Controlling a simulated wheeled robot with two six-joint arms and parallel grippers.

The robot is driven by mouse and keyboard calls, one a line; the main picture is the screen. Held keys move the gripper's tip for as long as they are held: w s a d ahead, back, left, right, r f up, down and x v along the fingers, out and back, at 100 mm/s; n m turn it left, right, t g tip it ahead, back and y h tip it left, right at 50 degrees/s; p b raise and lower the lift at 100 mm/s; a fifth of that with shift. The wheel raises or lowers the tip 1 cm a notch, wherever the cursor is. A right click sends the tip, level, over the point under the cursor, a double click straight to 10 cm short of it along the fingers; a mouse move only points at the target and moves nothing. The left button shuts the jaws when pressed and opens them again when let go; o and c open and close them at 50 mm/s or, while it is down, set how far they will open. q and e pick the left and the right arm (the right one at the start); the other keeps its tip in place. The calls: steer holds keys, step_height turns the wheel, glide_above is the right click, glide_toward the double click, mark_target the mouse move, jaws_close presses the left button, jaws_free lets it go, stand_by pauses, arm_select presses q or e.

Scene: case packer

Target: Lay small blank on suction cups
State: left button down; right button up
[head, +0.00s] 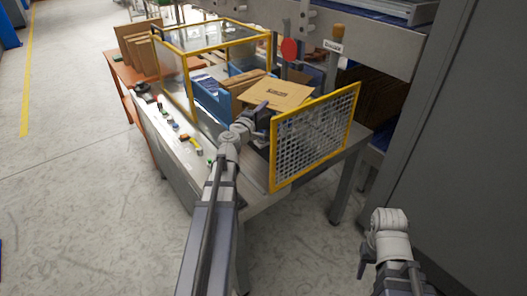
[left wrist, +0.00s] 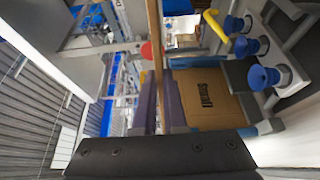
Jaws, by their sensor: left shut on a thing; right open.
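The small blank (head: 279,92) is a flat tan cardboard sheet with dark print, seen behind the mesh guard in the head view. My left gripper (head: 262,114) is shut on its near edge. In the left wrist view, the fingers (left wrist: 158,105) pinch the blank (left wrist: 154,45), seen edge-on as a thin brown strip. Several blue suction cups (left wrist: 263,77) stand to the right of the strip, with a gap between; the head view does not show them clearly. My right gripper (head: 364,262) is open and empty, low at the right.
A yellow-framed mesh guard (head: 315,135) stands just right of my left gripper. A printed cardboard face (left wrist: 208,100) shows beside the cups in the wrist view. A clear yellow-framed cover (head: 215,45), blue holders (head: 212,100) and a red disc (head: 290,49) are near. Floor in front is free.

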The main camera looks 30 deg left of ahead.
arm_select(q)
step_height(320, 180, down, 14)
steer(key=b, duration=1.3)
steer(key=shift+f, duration=0.2)
arm_select(e)
step_height(320, 180, down, 14)
steer(key=shift+f, duration=0.2)
arm_select(q)
steer(key=shift+f, duration=0.15)
steer(key=c, duration=1)
jaws_free()
arm_select(e)
steer(key=shift+f, duration=0.1)
